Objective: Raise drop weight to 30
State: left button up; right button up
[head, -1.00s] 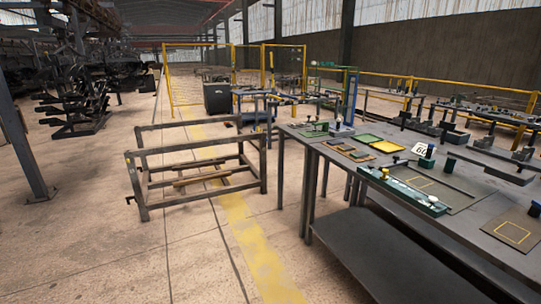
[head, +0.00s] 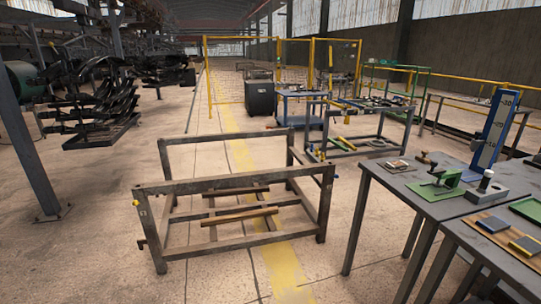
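A blue upright post (head: 491,135) stands on the table at the right, with white scale marks that appear to read 10, 20 and 30. At its foot, a grey block (head: 494,195) carries a dark upright piece with a white knob (head: 488,173). I cannot tell which part is the drop weight or at what mark it sits. A green plate (head: 437,189) with a small green clamp-like fixture lies left of the block. Neither of my grippers is in view.
The dark worktable (head: 388,181) fills the right side, with a nearer table (head: 462,238) in front. A low metal frame rack (head: 237,184) stands on the floor at centre. Behind it are another rack, a blue cart (head: 302,121) and yellow fencing.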

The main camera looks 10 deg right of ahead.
aim_at(475, 143)
jog(key=i+z, duration=0.25)
jog(key=i, duration=0.2)
jog(key=i+z, duration=0.25)
jog(key=i, duration=0.25)
jog(key=i+j+z, duration=0.25)
jog(key=i, duration=0.2)
jog(key=i+j+z, duration=0.1)
jog(key=i+z, duration=0.15)
jog(key=i, duration=0.25)
